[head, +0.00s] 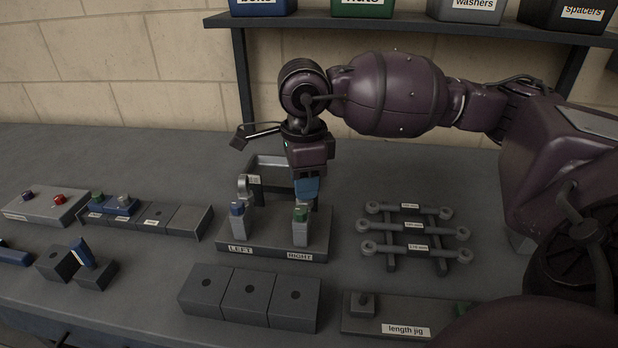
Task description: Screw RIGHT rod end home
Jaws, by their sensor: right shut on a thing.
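The dark fixture (262,246) stands on the bench, with its front edge labelled LEFT and RIGHT. A grey post with a blue top (237,211) stands above LEFT, and a grey post with a green top (300,221) stands above RIGHT. A silver ringed rod end (243,186) shows just behind the left post. My right gripper (307,190) comes down behind and above the right post, fingers pointing down. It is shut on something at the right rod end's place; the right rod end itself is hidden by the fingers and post. My left gripper is not in view.
A rack of ringed rods (413,244) lies right of the fixture. Dark blocks with holes (249,296) and a length jig (390,318) stand in front. Trays (187,219) and a button box (46,205) are at left. A shelf (400,22) with bins hangs behind.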

